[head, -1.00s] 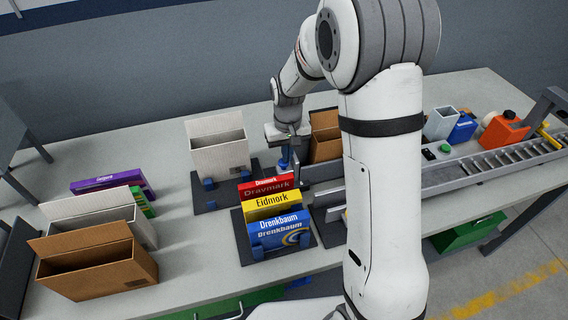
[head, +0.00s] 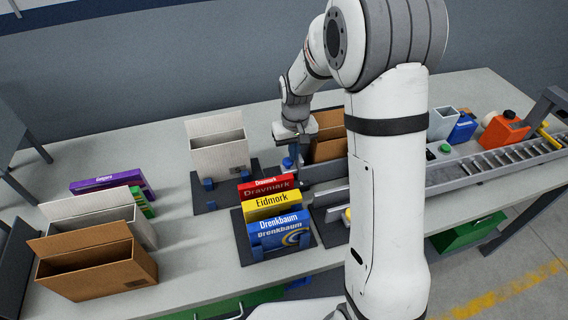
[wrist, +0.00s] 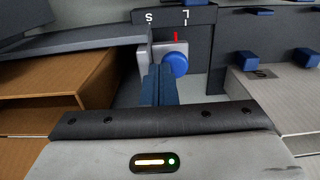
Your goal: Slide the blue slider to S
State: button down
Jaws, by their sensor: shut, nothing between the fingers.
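The blue slider (wrist: 176,64) is a round blue knob on a light block, with a red pointer, in the wrist view. The pointer stands close to the L mark (wrist: 186,20); the S mark (wrist: 149,17) is to its left on the same dark plate. My gripper (wrist: 159,72) is shut and empty, its blue fingers just left of the knob and overlapping its edge in the picture. I cannot tell whether they touch it. In the head view my gripper (head: 294,150) is low over the blue slider (head: 288,163), which is partly hidden.
An open brown carton (head: 327,140) stands close right of my gripper, and a white carton (head: 218,150) stands to the left. Red, yellow and blue boxes (head: 280,229) stand in front. A roller conveyor (head: 500,160) runs to the right. Bare bench lies left of the boxes.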

jog(key=shift+w+d, duration=0.2)
jog(key=shift+d, duration=0.5)
jog(key=shift+r, duration=0.15)
dwell(0.3)
jog(key=shift+r+p, duration=1.85)
jog(key=shift+r, duration=1)
jog(key=shift+s+r, duration=0.1)
jog(key=shift+r, duration=0.05)
jog(key=s+d+r+t, duration=0.1)
jog(key=s+r, duration=0.3)
jog(key=s, duration=0.4)
jog(key=s+d+r+m+t+b, duration=0.1)
jog(key=s+r, duration=0.3)
jog(key=s, duration=0.4)
jog(key=s+d+r+m+t, duration=0.1)
jog(key=s+d+r, duration=0.2)
jog(key=s, duration=0.5)
jog(key=shift+d+r, duration=0.25)
jog(key=shift+r, duration=0.35)
